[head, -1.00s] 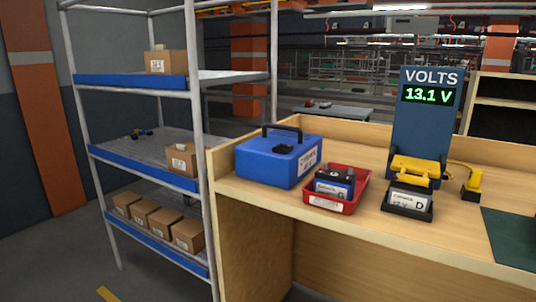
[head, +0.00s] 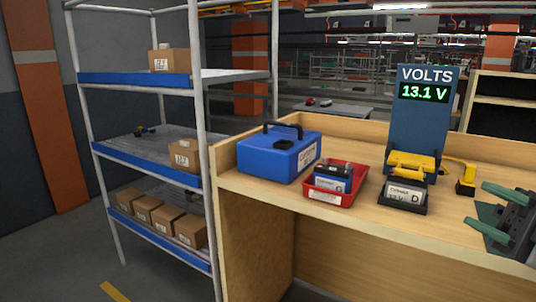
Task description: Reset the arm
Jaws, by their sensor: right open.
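My left gripper is not in the head view. A battery marked D (head: 404,193) sits in a black holder in front of the blue volt meter (head: 418,125), which reads 13.1 V. A battery marked G (head: 332,178) sits in a red tray (head: 321,197). Both are well to the left of my right gripper.
A blue case (head: 279,155) with a dark handle stands at the left end of the wooden bench (head: 300,205). A yellow clamp (head: 466,180) on a cable lies right of the meter. A metal shelf rack (head: 207,150) with cardboard boxes stands at the left. The bench's front strip is mostly clear.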

